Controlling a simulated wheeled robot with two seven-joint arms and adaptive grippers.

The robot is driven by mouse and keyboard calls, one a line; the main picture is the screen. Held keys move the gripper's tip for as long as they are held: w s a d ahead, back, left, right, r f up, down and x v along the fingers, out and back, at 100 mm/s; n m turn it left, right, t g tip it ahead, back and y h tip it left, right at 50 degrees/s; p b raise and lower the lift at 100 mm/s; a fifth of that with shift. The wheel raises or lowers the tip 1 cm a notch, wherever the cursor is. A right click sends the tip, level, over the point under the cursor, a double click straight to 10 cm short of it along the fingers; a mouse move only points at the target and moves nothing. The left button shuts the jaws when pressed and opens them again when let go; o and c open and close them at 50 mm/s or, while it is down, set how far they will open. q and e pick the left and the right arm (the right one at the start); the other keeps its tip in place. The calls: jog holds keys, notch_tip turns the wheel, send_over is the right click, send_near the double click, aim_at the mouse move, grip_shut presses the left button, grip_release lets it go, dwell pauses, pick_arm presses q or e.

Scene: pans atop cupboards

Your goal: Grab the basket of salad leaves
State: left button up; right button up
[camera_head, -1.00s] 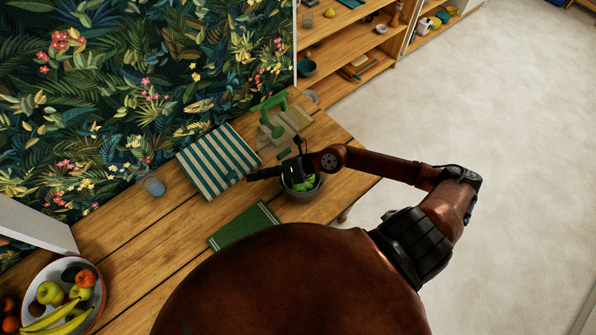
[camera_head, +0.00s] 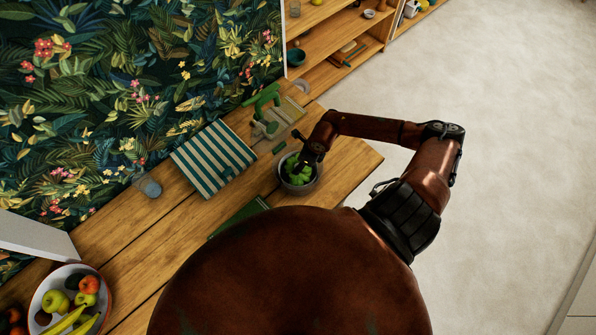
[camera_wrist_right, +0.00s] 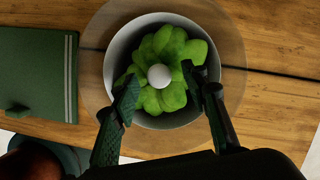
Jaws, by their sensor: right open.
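The basket of salad leaves is a round grey bowl (camera_head: 312,187) on the wooden table in the head view, with bright green leaves (camera_head: 297,171) inside. In the right wrist view the bowl (camera_wrist_right: 116,52) is seen from above, its leaves (camera_wrist_right: 172,48) filling the middle. A small pale ball (camera_wrist_right: 159,76) shows over the leaves. My right gripper (camera_wrist_right: 157,85) is open, its two dark fingers reaching over the near part of the bowl on either side of the leaves. Nothing is between the fingertips that I can tell is gripped. My left gripper is not in view.
A striped teal-and-white cloth or book (camera_head: 205,158), a green item (camera_head: 267,111) and a glass (camera_head: 148,185) stand along the wall. A dark green book (camera_wrist_right: 35,75) lies left of the bowl. A fruit bowl (camera_head: 37,299) is at lower left. Table right of the bowl is clear.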

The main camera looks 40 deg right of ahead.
jog(key=shift+w+f, duration=0.1)
jog(key=shift+f, duration=0.4)
jog(key=shift+a, duration=0.1)
jog(key=shift+c, duration=0.2)
grip_shut()
jog(key=shift+r, duration=0.1)
